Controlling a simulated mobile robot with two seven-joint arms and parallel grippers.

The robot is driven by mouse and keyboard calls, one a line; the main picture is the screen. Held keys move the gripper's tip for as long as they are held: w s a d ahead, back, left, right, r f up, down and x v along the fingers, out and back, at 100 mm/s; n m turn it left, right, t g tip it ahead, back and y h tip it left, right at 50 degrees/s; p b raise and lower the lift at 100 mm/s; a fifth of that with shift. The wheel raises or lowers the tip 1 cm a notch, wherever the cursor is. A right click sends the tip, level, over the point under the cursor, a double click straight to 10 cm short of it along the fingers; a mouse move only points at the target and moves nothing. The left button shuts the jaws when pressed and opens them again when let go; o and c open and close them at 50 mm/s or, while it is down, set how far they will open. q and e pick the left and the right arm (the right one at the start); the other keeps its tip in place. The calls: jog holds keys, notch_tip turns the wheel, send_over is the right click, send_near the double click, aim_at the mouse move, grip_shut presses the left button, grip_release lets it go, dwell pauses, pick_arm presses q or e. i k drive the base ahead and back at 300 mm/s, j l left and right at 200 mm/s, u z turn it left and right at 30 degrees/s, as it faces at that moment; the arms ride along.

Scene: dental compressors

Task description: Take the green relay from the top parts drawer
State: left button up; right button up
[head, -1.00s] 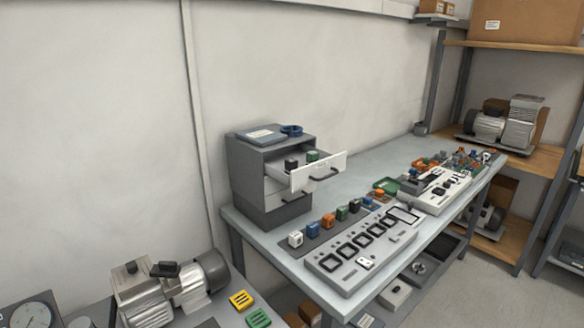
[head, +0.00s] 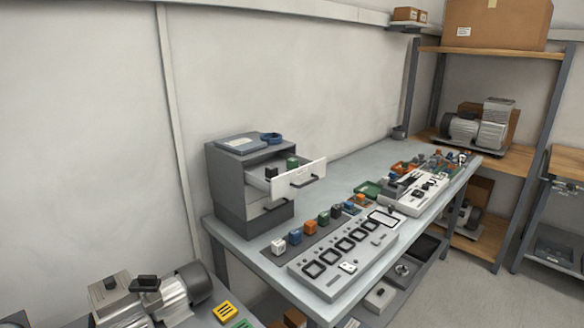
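The grey parts cabinet (head: 226,190) stands at the near left end of the workbench. Its top drawer (head: 305,174) is pulled out, with a white front and a dark handle. Inside the drawer sit a green relay (head: 292,163) and, to its left, a black relay (head: 271,172). The lower drawer (head: 270,207) looks shut. Another green relay (head: 323,218) stands in the row on the bench, among white, blue, orange and black ones. Neither of my grippers shows in the head view.
A white panel with square black frames (head: 343,254) lies along the bench front. A green tray (head: 367,188) and cluttered parts are farther back. A compressor (head: 160,297) stands at lower left. Shelves with a compressor (head: 480,128) stand at the right.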

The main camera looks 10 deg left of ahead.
aim_at(293, 163)
jog(key=i+l+u, duration=0.25)
jog(key=l, duration=0.45)
jog(key=i+l+u, duration=0.2)
jog(key=l, duration=0.55)
jog(key=l+u, duration=0.25)
jog(key=l, duration=0.5)
jog(key=i+l+u, duration=0.2)
jog(key=l, duration=0.6)
jog(key=k+j, duration=0.05)
jog(key=k, duration=0.05)
